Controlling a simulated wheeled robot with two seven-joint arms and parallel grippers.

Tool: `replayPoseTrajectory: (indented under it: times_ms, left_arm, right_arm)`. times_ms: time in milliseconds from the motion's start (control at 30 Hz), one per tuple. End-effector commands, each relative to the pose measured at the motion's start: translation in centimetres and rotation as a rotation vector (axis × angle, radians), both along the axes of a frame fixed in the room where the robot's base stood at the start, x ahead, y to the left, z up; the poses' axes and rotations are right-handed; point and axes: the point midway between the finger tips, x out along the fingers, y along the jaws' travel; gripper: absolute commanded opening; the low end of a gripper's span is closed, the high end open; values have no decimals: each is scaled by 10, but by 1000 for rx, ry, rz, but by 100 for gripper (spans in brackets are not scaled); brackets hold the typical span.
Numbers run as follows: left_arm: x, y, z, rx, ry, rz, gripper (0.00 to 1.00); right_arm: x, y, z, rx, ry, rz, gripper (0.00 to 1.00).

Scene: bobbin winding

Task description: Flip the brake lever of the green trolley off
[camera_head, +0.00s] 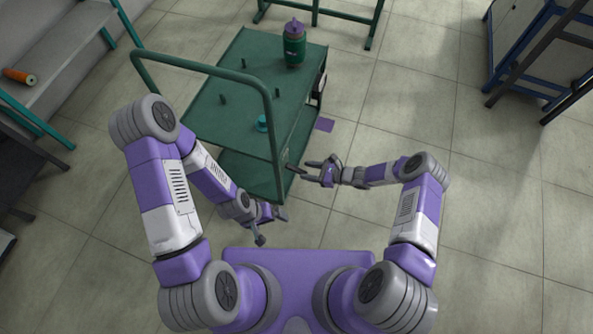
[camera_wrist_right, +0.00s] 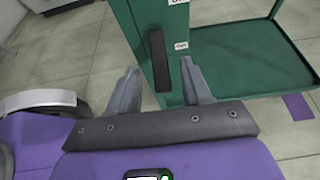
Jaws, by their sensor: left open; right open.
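The green trolley (camera_head: 262,72) stands ahead of me, with its tall push handle on the near left side. Its brake lever (camera_wrist_right: 158,60) is a black bar on a green upright, hanging roughly vertical in the right wrist view. In the head view it is a small dark piece that is hard to make out. My right gripper (camera_head: 306,171) is open beside the trolley's near right corner. In the right wrist view its fingers (camera_wrist_right: 161,86) stand either side of the lever's lower end; contact cannot be told. My left gripper (camera_head: 272,226) is open and empty, low in front of the trolley.
A green bottle with a purple lid (camera_head: 294,48), a teal piece (camera_head: 262,123) and upright pegs are on the trolley top. A purple square (camera_head: 324,124) lies on the floor. A bench with an orange spool (camera_head: 20,76) is at left. Floor to the right is clear.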

Motion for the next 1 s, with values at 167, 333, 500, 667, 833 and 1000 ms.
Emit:
replayPoseTrajectory:
  times_ms: [167, 333, 500, 667, 833, 1000]
  left_arm:
    - [0, 0, -11, 0, 0, 0, 100]
    - [0, 0, -16, 0, 0, 0, 100]
    - [0, 0, -17, 0, 0, 0, 100]
    - [0, 0, -17, 0, 0, 0, 100]
    - [0, 0, -17, 0, 0, 0, 100]
    - [0, 0, -17, 0, 0, 0, 100]
  right_arm:
    - [7, 28, -14, -1, -1, 5, 49]
    - [13, 45, -20, -2, -3, 6, 49]
    - [15, 50, -22, -3, -1, 3, 49]
    - [15, 50, -22, -3, -1, 3, 49]
    - [15, 50, -22, -4, -1, 4, 29]
    - [15, 50, -22, -4, -1, 4, 3]
